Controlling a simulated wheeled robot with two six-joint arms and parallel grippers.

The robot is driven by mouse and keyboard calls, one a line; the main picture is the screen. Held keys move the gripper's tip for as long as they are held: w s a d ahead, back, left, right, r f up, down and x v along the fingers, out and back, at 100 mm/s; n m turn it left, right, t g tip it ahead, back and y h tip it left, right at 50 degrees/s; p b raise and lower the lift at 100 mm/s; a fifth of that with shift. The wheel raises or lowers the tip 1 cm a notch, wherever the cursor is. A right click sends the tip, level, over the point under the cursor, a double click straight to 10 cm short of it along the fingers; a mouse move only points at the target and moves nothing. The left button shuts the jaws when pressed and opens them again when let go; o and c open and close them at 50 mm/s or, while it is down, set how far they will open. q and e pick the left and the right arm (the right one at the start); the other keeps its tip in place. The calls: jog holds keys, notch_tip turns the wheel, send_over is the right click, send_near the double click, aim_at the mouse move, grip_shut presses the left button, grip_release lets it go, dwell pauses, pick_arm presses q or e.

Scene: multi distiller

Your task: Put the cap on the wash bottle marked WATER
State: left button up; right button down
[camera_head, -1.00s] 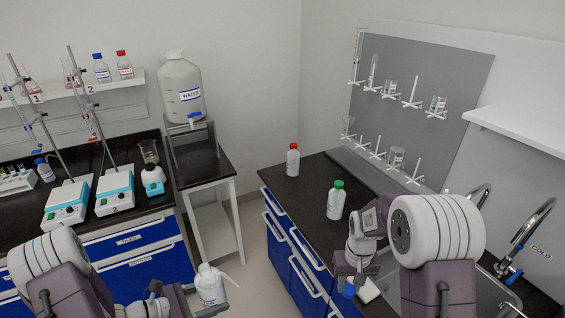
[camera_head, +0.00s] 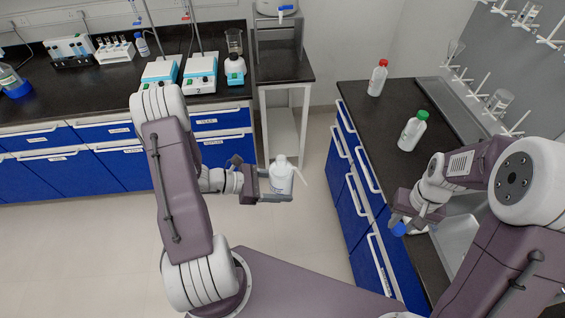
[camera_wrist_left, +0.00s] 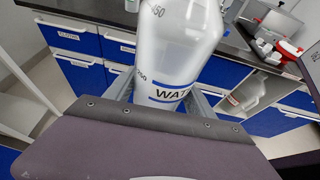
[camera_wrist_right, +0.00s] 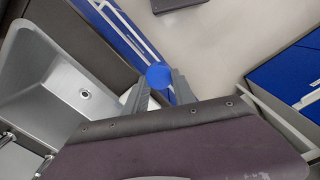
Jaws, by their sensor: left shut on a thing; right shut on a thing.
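The white wash bottle (camera_head: 281,176) stands upright in my left gripper (camera_head: 277,187), above the floor between the two benches. In the left wrist view the bottle (camera_wrist_left: 172,45) shows a label starting "WAT", with the fingers (camera_wrist_left: 155,95) on either side of it; its top is out of that view. A spout sticks out to its right in the head view. My right gripper (camera_head: 404,222) is shut on the blue cap (camera_head: 399,229) near the right bench's edge. The cap (camera_wrist_right: 158,75) sits between the fingertips in the right wrist view. The bottle and cap are well apart.
A red-capped bottle (camera_head: 377,78) and a green-capped bottle (camera_head: 412,131) stand on the right bench. A sink (camera_wrist_right: 75,90) lies beside my right gripper. Stirrers (camera_head: 200,73) stand on the left bench. Open floor lies between the benches.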

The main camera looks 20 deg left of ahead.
pick_arm(q)
jog(key=w+d+f+m+g+h, duration=0.1)
jog(key=d+m+g, duration=0.5)
jog(key=d, duration=0.6)
jog(key=shift+w+d+f+m+g+h, duration=0.2)
jog(key=shift+w+d+m+g+h, duration=0.15)
jog(key=shift+g, duration=0.65)
jog(key=shift+s, duration=0.1)
pick_arm(e)
jog(key=shift+s, duration=0.45)
jog(key=r, duration=0.1)
jog(key=w+r, duration=0.1)
jog(key=r, duration=0.1)
jog(key=a+r, duration=0.1)
jog(key=r, duration=0.1)
jog(key=shift+w, duration=0.25)
jog(key=w+a+r+n, duration=0.2)
jog(key=w+a+r, duration=0.2)
jog(key=a+r, duration=0.45)
jog(key=s+a+r+n, duration=0.1)
jog(key=a+r+n, duration=0.2)
jog(key=a, duration=1)
notch_tip(320, 180, up, 3)
jog(key=shift+s+a+f+n, duration=0.1)
jog(key=shift+s+a+n, duration=0.1)
jog(key=shift+n, duration=0.2)
